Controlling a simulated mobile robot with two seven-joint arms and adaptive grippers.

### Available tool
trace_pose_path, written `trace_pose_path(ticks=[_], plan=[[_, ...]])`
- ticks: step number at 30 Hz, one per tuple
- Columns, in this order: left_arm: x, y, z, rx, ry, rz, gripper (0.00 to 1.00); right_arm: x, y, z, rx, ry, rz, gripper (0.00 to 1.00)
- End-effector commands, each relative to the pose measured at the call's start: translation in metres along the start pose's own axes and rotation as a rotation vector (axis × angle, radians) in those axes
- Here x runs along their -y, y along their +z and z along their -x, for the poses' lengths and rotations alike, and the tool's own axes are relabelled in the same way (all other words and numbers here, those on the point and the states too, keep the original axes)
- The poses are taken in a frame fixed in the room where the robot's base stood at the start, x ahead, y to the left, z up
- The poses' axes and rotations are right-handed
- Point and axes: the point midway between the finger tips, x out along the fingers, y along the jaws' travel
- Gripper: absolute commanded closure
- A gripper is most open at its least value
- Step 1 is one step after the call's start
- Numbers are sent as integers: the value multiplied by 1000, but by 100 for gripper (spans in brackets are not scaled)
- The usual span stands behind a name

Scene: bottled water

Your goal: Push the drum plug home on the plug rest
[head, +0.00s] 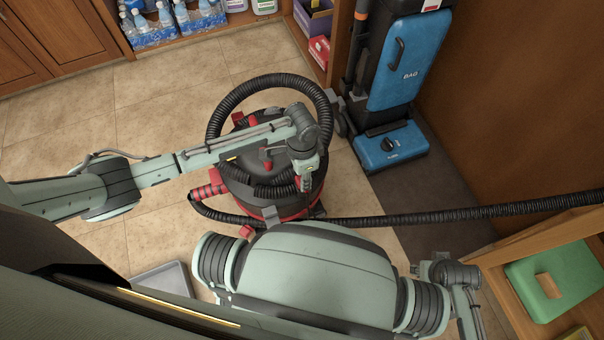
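A black drum vacuum (236,190) with red trim stands on the tiled floor in the middle of the head view. A thick black hose loops over it. My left arm reaches in from the left, and my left gripper (307,184) points down in front of the drum's right side. Its fingers are small and dark against the drum, so I cannot tell whether they are open, shut or touching it. I cannot make out the drum plug or the plug rest for certain. My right arm crosses the bottom; its wrist points down at the lower right and its gripper is out of view.
A black hose (440,216) runs right from the drum. A blue upright machine (396,75) stands on a dark mat behind. A wooden shelf with a green case (553,282) is at lower right. A grey tray (163,279) lies lower left. The left floor is clear.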

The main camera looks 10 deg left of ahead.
Motion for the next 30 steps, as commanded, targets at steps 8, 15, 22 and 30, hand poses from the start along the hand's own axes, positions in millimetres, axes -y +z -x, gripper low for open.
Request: trace_pose_path(ticks=[8, 15, 22, 30], plan=[[0, 0, 0, 0, 0, 0, 100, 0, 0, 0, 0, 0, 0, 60], [0, 0, -3, 1, 1, 1, 100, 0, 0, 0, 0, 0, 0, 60], [0, 0, -5, 1, 1, 1, 100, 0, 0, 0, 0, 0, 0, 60], [0, 0, -5, 1, 1, 0, 47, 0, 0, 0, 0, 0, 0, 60]])
